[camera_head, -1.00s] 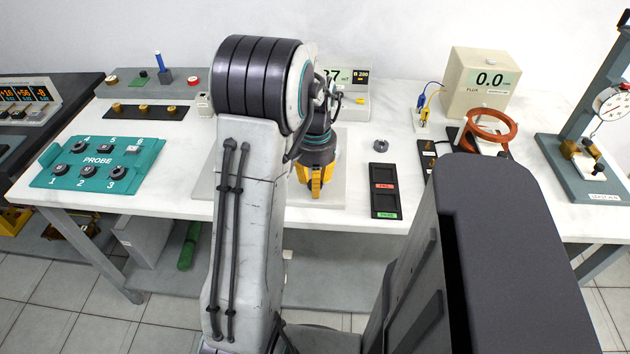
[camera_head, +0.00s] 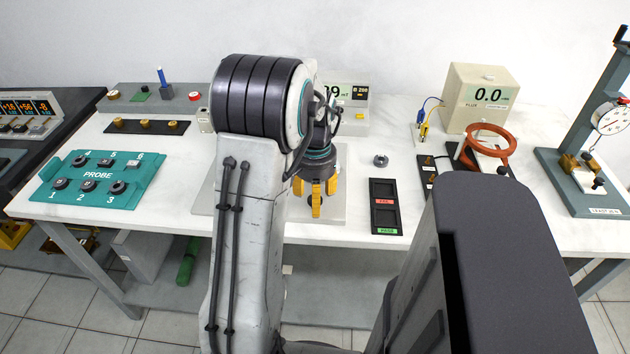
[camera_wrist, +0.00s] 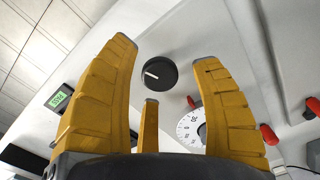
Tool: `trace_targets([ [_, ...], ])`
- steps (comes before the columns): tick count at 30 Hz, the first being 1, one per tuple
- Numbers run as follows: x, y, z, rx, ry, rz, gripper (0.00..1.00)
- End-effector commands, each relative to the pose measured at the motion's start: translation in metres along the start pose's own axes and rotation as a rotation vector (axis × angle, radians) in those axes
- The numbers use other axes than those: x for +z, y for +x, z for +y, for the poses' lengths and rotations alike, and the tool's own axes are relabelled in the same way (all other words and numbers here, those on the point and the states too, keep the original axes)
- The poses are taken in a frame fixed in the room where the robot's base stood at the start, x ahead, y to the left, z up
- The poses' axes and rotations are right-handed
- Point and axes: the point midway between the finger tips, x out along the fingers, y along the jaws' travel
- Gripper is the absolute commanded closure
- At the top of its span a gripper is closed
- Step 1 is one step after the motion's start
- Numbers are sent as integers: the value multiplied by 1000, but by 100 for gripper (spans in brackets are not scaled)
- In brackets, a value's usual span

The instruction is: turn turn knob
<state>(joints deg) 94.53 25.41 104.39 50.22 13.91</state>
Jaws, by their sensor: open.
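The turn knob (camera_wrist: 159,74) is a round black dial with a white pointer line. It shows in the wrist view beyond my fingertips, on a light grey panel. In the head view my arm hides it. My gripper (camera_head: 316,190) has yellow fingers and points down over the grey plate. In the wrist view my gripper (camera_wrist: 160,75) is open, with the fingers spread to either side of the knob in the picture. The fingers look apart from the knob, and nothing is between them.
A white graduated dial (camera_wrist: 189,128) and red-tipped levers (camera_wrist: 269,134) lie near the knob. A black tray (camera_head: 385,206) with red and green labels stands right of my gripper. A teal probe board (camera_head: 97,180) lies at the left. A small grey ring (camera_head: 380,160) sits behind the tray.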

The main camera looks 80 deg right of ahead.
Motion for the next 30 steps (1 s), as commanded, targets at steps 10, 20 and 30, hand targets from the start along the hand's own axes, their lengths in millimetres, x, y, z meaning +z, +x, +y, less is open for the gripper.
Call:
trace_targets([
  [10, -1, -54, 0, -1, 0, 5, 41],
  [20, -1, -100, 0, 0, 0, 2, 41],
  [30, 0, -114, 0, 0, 0, -2, 41],
])
